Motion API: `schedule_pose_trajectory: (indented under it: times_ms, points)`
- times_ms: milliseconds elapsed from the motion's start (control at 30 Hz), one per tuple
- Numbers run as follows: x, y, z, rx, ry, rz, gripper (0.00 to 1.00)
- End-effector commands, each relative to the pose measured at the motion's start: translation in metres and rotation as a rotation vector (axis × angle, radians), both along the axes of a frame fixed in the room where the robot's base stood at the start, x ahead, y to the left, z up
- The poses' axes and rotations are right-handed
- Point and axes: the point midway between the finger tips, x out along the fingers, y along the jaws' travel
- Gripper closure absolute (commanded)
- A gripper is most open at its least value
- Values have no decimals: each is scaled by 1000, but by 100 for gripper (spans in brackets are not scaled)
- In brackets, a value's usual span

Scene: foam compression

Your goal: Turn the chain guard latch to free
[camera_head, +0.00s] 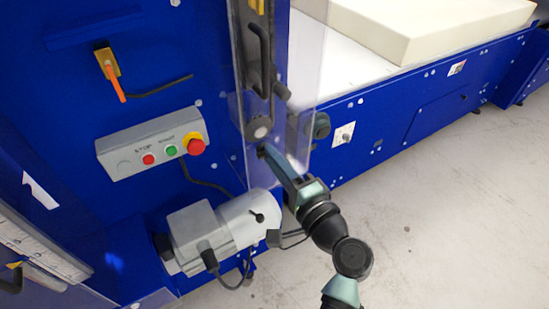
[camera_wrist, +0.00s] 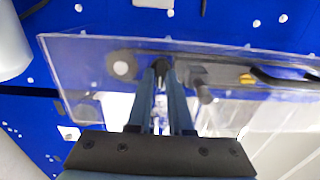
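A clear guard panel (camera_head: 310,75) stands upright on the blue machine; in the wrist view the panel (camera_wrist: 75,62) spans the picture behind my fingers. It carries a long dark handle (camera_head: 265,45), a round grey disc (camera_head: 260,128) and a short dark knob (camera_head: 282,92), which also shows in the wrist view (camera_wrist: 205,92). I cannot tell for sure which part is the latch. My gripper (camera_head: 265,152) points up at the panel's lower end, just below the disc. In the wrist view its fingers (camera_wrist: 161,70) narrow towards dark tips, so whether they meet or grip something is unclear.
A grey motor (camera_head: 225,225) with cables sits just left of my gripper. A control box (camera_head: 152,145) with red and green buttons is on the blue wall, below an orange-handled switch (camera_head: 112,75). A foam block (camera_head: 410,25) lies behind. The floor (camera_head: 450,200) at right is clear.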

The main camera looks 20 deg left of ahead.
Motion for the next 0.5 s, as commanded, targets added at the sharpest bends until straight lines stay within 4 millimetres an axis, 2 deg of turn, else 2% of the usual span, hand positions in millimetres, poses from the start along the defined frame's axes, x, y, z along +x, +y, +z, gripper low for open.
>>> schedule_pose_trajectory:
  times_ms: [33, 100, 367, 500]
  points:
    - [0, 0, 0, 0, 0, 0, 70]
    - [0, 0, 0, -1, -1, 0, 58]
    - [0, 0, 0, -1, -2, 0, 58]
    - [-4, -7, -1, -1, -2, -2, 58]
